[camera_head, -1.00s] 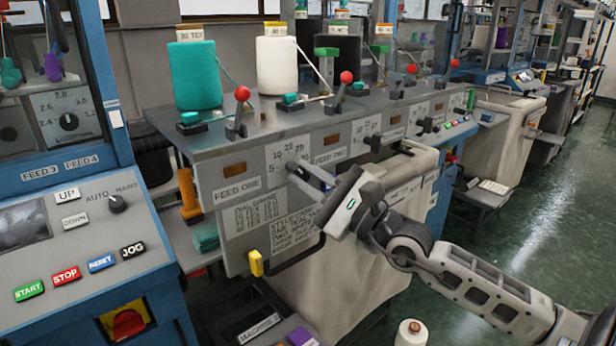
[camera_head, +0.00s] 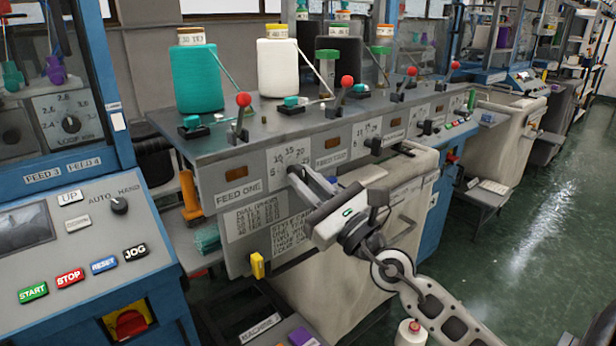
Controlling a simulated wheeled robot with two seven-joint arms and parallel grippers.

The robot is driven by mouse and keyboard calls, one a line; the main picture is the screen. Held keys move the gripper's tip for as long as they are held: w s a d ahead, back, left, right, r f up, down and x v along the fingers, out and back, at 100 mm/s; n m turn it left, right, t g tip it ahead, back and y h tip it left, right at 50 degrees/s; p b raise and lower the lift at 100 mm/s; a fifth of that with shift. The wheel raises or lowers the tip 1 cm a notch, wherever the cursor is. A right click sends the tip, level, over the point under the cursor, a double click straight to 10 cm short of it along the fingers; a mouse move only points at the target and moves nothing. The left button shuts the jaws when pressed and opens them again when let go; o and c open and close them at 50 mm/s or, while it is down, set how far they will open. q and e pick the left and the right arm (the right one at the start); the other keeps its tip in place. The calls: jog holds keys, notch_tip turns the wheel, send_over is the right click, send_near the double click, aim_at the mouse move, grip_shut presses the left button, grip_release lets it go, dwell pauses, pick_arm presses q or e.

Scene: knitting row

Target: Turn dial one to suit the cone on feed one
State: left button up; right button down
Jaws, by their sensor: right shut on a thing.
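Feed one's dial plate (camera_head: 284,156) is on the front of the machine, right of the FEED ONE label (camera_head: 239,192), with numbers around it; 10, 15 and 20 show. My right gripper (camera_head: 298,174) is shut on the dial one knob at this plate. The fingers hide the knob, so I cannot tell its setting. The teal cone (camera_head: 197,76) stands above feed one; its top band seems to read 30 TEX, but it is small. A dial openings card (camera_head: 249,220) hangs below, its lines too blurred to read surely. My left gripper is not in view.
A white cone (camera_head: 277,66) and a dark cone (camera_head: 340,60) stand farther along the machine top. Red-balled levers (camera_head: 243,100) rise along its front edge. A yellow tab (camera_head: 257,265) hangs below the panel. A control console (camera_head: 75,240) stands at left.

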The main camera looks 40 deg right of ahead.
jog(key=shift+a+m+h+p, duration=0.1)
jog(key=shift+m+h+p, duration=0.65)
jog(key=shift+m, duration=1.05)
jog(key=c, duration=1.4)
grip_release()
jog(key=shift+t, duration=0.3)
jog(key=shift+f, duration=0.1)
